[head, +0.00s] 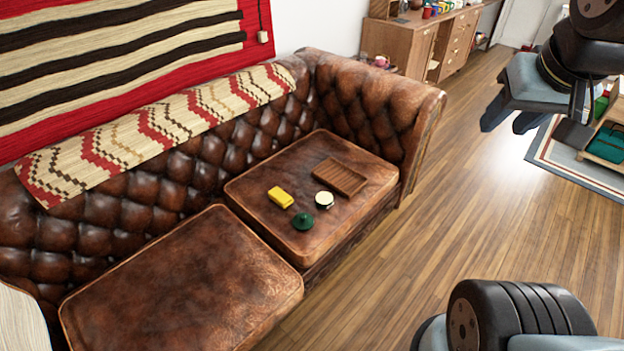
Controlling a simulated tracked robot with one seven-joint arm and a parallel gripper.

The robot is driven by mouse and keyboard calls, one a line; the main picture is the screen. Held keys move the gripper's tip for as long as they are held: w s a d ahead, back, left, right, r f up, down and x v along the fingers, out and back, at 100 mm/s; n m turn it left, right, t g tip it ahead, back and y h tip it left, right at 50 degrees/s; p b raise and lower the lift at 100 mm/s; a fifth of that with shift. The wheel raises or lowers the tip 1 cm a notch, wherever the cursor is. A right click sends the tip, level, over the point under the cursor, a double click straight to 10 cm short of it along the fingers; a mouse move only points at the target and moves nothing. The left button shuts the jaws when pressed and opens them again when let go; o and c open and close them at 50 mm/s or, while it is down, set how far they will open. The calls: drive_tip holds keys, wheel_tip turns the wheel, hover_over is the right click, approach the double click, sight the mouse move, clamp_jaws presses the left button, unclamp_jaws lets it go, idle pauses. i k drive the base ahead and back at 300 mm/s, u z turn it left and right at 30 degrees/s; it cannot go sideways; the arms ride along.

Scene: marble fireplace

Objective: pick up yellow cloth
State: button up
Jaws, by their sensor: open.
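A small folded yellow cloth (280,197) lies on the right seat cushion (262,221) of a brown leather sofa. It looks like a flat, rounded block. My gripper (508,127) is in the upper right of the head view, over the wooden floor, well to the right of the sofa and apart from the cloth. Its fingers point down and left, open, with nothing seen between them.
Close to the cloth on the cushion are a dark green lidded item (303,221), a round cream-topped tin (324,200) and a brown wooden tray (341,178). The sofa arm (372,100) rises behind. Wooden floor (440,225) is clear right of the sofa.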

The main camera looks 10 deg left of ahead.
sight(276, 194)
drive_tip(key=u, duration=0.6)
drive_tip(key=i, duration=0.1)
drive_tip(key=z, duration=2.2)
drive_tip(key=i, duration=1.3)
drive_tip(key=u, duration=3.3)
drive_tip(key=i, duration=0.4)
drive_tip(key=u, duration=0.15)
